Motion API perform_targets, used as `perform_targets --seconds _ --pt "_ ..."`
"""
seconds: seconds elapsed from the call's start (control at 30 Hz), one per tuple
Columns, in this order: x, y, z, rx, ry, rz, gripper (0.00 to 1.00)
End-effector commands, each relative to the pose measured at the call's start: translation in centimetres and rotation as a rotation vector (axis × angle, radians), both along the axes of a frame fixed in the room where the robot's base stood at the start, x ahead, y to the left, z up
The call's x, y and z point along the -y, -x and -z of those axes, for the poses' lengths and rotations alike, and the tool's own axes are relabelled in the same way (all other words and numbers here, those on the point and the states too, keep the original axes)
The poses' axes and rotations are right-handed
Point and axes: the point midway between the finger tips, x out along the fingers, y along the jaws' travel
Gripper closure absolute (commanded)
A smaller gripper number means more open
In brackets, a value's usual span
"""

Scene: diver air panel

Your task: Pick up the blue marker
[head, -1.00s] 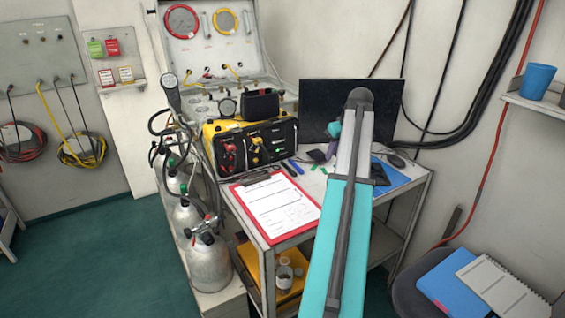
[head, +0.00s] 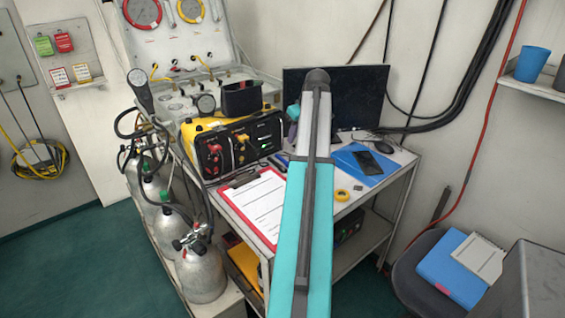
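Thin dark and blue pens lie on the desk (head: 400,160) in front of the yellow and black case. One of them looks like the blue marker (head: 282,160), a small bluish piece just left of my arm. Most of it is hidden by the arm or too small to make out. My teal and grey arm rises through the middle of the head view, with its dark joint in front of the monitor.
A red-edged clipboard (head: 259,205) lies at the desk's front left. The yellow and black case (head: 236,147) and monitor (head: 350,92) stand behind. A blue folder (head: 345,156), phone (head: 367,163) and yellow tape roll (head: 342,195) lie right. Gas cylinders (head: 202,270) stand left.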

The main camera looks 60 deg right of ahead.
Motion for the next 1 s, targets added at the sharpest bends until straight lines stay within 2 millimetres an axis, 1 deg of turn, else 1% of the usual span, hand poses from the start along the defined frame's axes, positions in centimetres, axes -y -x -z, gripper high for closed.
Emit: perform_targets --seconds 0.17,0.33,0.8,1.0 --pt "0.0 -0.1 0.1 0.0 0.0 0.0 0.77" --pt "0.1 -0.5 1.0 0.0 -0.001 -0.001 0.77" --pt "0.9 -2.5 6.3 -0.001 -0.002 -0.001 0.77" --pt "1.1 -3.0 7.7 -0.001 -0.001 -0.001 0.77"
